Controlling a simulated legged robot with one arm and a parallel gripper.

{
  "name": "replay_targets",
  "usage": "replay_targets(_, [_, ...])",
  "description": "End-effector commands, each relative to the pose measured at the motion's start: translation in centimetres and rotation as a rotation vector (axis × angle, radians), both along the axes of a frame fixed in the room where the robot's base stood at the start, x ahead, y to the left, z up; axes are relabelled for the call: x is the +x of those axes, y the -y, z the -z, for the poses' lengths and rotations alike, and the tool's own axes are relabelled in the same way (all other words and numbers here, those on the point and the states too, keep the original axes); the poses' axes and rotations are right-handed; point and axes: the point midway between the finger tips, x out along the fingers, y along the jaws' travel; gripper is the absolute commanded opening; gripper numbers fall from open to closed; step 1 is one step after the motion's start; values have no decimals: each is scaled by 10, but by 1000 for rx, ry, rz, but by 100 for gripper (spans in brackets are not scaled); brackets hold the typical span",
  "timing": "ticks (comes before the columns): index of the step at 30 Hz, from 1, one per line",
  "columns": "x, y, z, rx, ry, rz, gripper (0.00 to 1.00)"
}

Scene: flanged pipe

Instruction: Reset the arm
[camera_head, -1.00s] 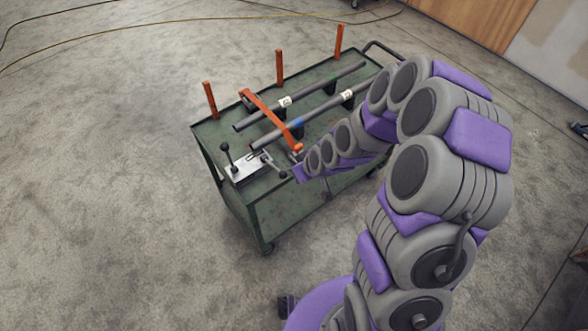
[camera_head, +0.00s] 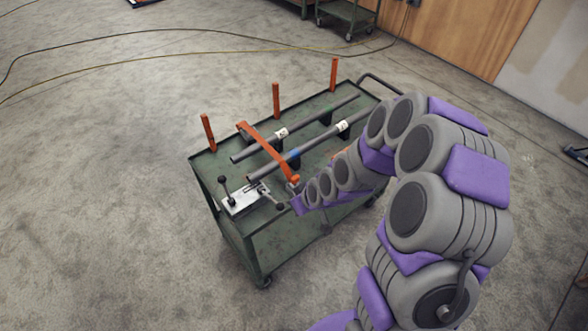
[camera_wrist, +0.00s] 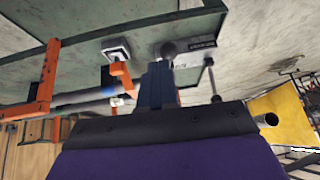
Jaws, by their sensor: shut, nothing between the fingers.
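My arm reaches over a green cart (camera_head: 262,238) in the head view. My gripper (camera_head: 298,205) is low over the cart's near side, beside the end of an orange bar (camera_head: 268,152). The wrist view shows my gripper (camera_wrist: 160,85) with its dark fingers together and nothing seen between them. Two grey pipes lie on the cart, the nearer pipe (camera_head: 308,148) with a blue band and the farther pipe (camera_head: 262,145) behind it. The wrist view also shows a pipe (camera_wrist: 85,97) left of the fingers. Part of the cart top is hidden behind my arm.
A metal plate with black-knobbed levers (camera_head: 240,200) sits at the cart's left end, close to my gripper. Orange posts, such as the middle post (camera_head: 276,100), rise along the far edge. A yellow cable (camera_head: 150,42) crosses the floor behind. Floor left of the cart is clear.

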Motion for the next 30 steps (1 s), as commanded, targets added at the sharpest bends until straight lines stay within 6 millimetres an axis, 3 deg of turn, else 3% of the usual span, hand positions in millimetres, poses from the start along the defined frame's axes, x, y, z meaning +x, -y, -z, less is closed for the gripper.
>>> replay_targets(8, [-2,2,-4,-6,-6,1,0])
replay_targets(14, [-24,16,-37,-54,-78,28,0])
replay_targets(23, [-91,52,-104,-162,-254,146,0])
replay_targets(30, [-160,77,-155,-227,-393,283,0])
